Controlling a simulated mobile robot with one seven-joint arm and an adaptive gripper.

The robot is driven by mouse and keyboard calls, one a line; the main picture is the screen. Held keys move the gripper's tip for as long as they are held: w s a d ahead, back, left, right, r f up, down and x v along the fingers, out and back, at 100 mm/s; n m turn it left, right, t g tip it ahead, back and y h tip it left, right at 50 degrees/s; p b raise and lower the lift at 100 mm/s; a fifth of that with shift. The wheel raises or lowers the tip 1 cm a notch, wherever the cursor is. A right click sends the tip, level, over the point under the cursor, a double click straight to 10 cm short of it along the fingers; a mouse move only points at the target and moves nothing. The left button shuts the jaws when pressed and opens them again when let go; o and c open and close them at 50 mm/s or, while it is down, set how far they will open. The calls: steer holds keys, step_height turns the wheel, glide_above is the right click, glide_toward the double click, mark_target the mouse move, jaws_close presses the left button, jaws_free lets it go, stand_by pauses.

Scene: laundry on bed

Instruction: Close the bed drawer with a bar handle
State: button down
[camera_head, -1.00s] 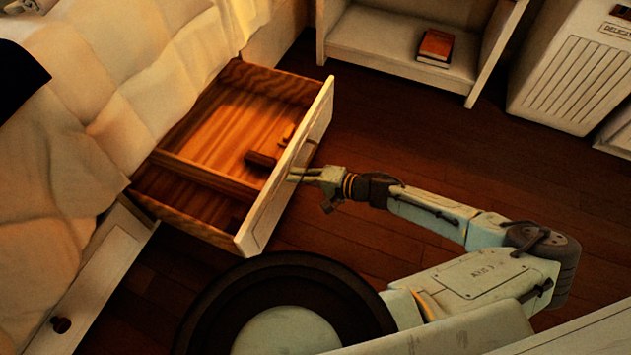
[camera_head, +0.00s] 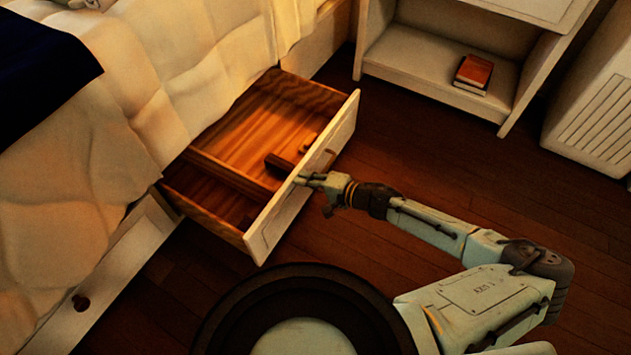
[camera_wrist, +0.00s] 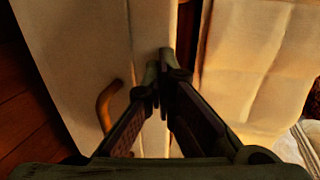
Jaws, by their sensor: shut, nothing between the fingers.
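The bed drawer (camera_head: 290,213) stands open, pulled out from under the bed. Its front is cream-white and its inside is orange-brown wood with a divider.
A dark block (camera_head: 281,165) lies inside the drawer. The bed cover (camera_head: 140,110) hangs above it. A white shelf with a red book (camera_head: 473,73) stands behind. The wooden floor (camera_head: 430,150) right of the drawer is clear.

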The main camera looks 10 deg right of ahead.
steer(key=w+a, duration=0.9)
steer(key=a, duration=0.4)
steer(key=w+a, duration=0.9)
steer(key=a, duration=0.4)
steer(key=shift+w, duration=0.4)
steer(key=shift+d+r, duration=0.1)
steer(key=shift+d, duration=0.1)
steer(key=v, duration=1.2)
